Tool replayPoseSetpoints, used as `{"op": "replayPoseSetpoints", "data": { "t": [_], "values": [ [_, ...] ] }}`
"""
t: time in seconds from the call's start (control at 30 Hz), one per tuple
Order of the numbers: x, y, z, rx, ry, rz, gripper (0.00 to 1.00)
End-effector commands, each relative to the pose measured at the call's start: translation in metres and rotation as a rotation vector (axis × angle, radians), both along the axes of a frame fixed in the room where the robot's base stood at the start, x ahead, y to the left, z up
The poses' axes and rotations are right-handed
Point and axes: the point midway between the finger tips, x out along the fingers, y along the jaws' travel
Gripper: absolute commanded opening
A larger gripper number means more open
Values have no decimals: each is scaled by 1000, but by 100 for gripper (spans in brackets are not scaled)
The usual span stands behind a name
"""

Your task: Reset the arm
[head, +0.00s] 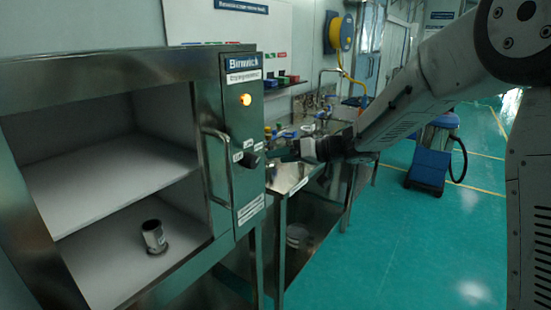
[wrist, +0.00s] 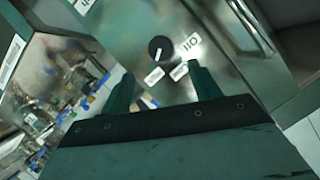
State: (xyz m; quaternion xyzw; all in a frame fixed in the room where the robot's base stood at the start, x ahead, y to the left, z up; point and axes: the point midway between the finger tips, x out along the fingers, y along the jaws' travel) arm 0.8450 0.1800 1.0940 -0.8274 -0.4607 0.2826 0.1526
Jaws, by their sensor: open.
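My arm reaches in from the right in the head view. My gripper (head: 282,150) is in front of the control panel (head: 240,125) of the steel cabinet. In the wrist view my gripper (wrist: 163,84) is open, with its two green fingers apart and nothing held between them. A round dark knob (wrist: 160,48) with a light pointer mark shows ahead of the fingers, apart from them. The knob also shows in the head view (head: 250,159), close to the fingertips. An orange lamp (head: 246,99) glows on the panel above it.
A vertical handle (head: 214,165) sticks out beside the panel. A steel bench (head: 290,178) with several items stands behind my gripper.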

Motion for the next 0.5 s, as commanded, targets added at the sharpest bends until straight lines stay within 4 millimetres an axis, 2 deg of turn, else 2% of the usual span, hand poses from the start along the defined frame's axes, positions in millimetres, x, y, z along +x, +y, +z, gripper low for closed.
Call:
{"op": "replayPoseSetpoints", "data": {
  "t": [0.27,0.33,0.43,0.5],
  "values": [
    [0,0,0,-7,-14,4,62],
    [6,-5,-5,-55,-58,-9,62],
    [26,-25,-20,-178,-132,-116,62],
    [37,-51,-36,-300,-163,-231,62]
  ]
}}
